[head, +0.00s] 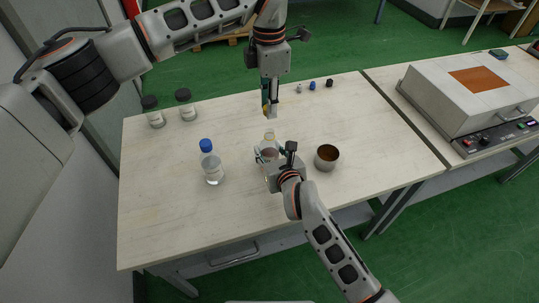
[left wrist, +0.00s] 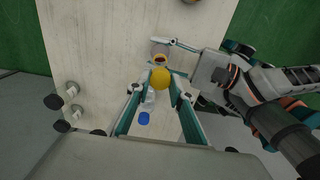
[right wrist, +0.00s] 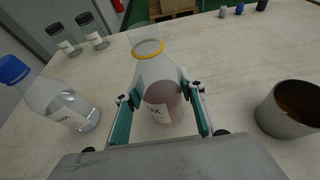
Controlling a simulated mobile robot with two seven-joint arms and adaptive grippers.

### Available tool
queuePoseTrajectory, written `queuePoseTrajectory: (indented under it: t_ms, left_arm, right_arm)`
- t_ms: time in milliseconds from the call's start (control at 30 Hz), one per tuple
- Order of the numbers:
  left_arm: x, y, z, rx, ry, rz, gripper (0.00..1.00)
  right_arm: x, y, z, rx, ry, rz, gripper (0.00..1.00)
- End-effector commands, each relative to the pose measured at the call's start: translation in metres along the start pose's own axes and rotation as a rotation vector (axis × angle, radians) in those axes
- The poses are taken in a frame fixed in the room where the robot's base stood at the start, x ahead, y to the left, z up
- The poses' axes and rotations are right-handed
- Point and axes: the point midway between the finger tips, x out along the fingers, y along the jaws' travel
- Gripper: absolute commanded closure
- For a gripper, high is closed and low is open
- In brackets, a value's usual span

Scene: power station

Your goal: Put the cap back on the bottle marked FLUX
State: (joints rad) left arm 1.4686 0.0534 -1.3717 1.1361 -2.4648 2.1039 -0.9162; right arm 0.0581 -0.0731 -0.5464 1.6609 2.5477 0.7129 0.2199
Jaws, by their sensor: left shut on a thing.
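The open-topped clear bottle (head: 269,153) stands upright on the table, with a yellow ring at its neck, pinkish contents and a partly hidden label ending in X. It fills the middle of the right wrist view (right wrist: 158,85). My right gripper (head: 268,155) has its fingers on both sides of the bottle body, seemingly against it (right wrist: 160,100). My left gripper (head: 269,112) is shut on a yellow cap (left wrist: 160,78) and points down. It holds the cap above the bottle mouth, apart from it. The bottle mouth shows just beyond the cap in the left wrist view (left wrist: 160,59).
A blue-capped bottle (head: 211,163) stands left of the FLUX bottle, and a metal cup (head: 327,157) stands right. Two dark-capped jars (head: 153,112) (head: 186,105) are at the back left. Small caps (head: 312,86) lie at the back edge. A grey machine (head: 470,95) is far right.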

Motion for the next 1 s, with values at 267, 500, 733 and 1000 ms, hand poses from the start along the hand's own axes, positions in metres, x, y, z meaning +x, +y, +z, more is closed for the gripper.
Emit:
queuePoseTrajectory:
  t_ms: [267,500,733,1000]
  left_arm:
    - [0.021,0.000,-0.001,-0.001,0.002,-0.001,0.85]
    - [0.048,0.000,0.000,0.000,0.001,0.000,0.85]
    - [0.050,0.000,0.000,0.000,0.000,0.001,0.85]
    - [0.050,0.000,0.000,0.000,0.000,0.000,0.85]
  right_arm:
    - [0.000,0.000,-0.001,0.000,0.001,0.000,1.00]
    - [0.000,0.000,-0.001,0.000,0.001,0.000,1.00]
    - [0.000,0.000,-0.001,0.000,0.001,0.000,1.00]
    - [0.000,0.000,-0.001,0.000,0.001,0.000,1.00]
